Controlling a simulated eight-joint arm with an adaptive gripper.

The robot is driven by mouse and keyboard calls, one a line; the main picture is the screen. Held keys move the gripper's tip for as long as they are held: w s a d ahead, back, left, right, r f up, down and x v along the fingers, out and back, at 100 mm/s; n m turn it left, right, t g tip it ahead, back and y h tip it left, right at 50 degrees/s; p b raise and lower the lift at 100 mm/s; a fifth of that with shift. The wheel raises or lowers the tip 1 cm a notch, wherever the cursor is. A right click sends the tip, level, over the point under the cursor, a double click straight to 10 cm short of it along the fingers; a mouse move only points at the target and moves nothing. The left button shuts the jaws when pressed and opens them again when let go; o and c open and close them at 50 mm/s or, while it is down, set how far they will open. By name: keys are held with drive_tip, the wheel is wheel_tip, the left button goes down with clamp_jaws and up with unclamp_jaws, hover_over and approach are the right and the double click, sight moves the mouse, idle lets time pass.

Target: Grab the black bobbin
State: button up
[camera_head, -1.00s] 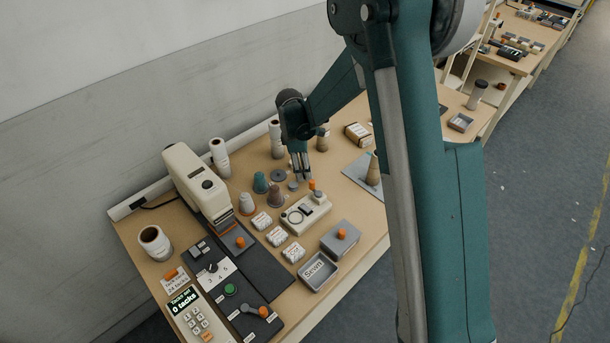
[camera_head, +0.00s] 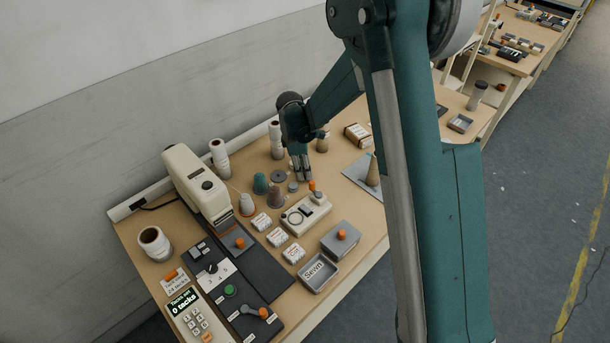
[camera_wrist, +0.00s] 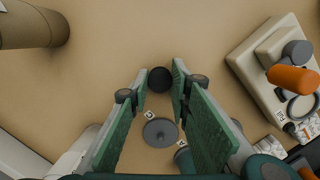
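The black bobbin (camera_wrist: 160,79) is a small dark round piece on the tan table, seen in the wrist view between the tips of my two green fingers. My gripper (camera_wrist: 159,72) is open, with a fingertip on either side of the bobbin and nothing held. How high the tips are above the table is hard to tell. In the head view my gripper (camera_head: 302,178) points down over the table, and its fingers seem to hide the black bobbin there.
A cream device with an orange knob (camera_wrist: 293,78) stands to the right in the wrist view. Bare table lies above the bobbin in the wrist view.

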wheel_tip(320, 180, up, 10)
drive_tip(key=p, duration=0.1)
idle(0.9)
